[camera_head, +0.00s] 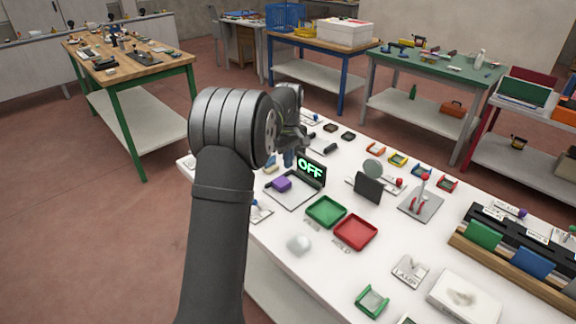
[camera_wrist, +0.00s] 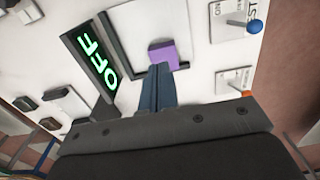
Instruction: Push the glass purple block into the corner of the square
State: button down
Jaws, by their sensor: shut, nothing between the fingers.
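The purple block (camera_head: 282,184) sits on the white square plate (camera_head: 296,198) near its back left side, beside the black display reading OFF (camera_head: 311,168). In the wrist view the purple block (camera_wrist: 164,56) is just ahead of the fingertips, next to a dark bar along the plate's edge. My gripper (camera_head: 289,160) has blue fingers, pressed together and empty, just behind the block. In the wrist view my gripper (camera_wrist: 156,74) points at the block; I cannot tell whether they touch. The square plate (camera_wrist: 150,25) shows partly beyond the block.
A green tray (camera_head: 326,212) and a red tray (camera_head: 355,232) stand in front and to the right. A dark upright panel (camera_head: 368,188) is right of the display.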

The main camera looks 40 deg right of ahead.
aim_at(286, 184)
jog(key=c, duration=2.2)
grip_release()
jog(key=c, duration=1.8)
grip_release()
jog(key=shift+s+r, duration=0.1)
jog(key=o, duration=1.1)
jog(key=s+r+t, duration=0.2)
jog(key=s+r, duration=0.1)
jog(key=shift+o, duration=0.3)
jog(key=s+r+t, duration=0.2)
jog(key=r, duration=0.1)
jog(key=shift+s+t, duration=0.3)
jog(key=x, duration=1.7)
jog(key=shift+f, duration=0.2)
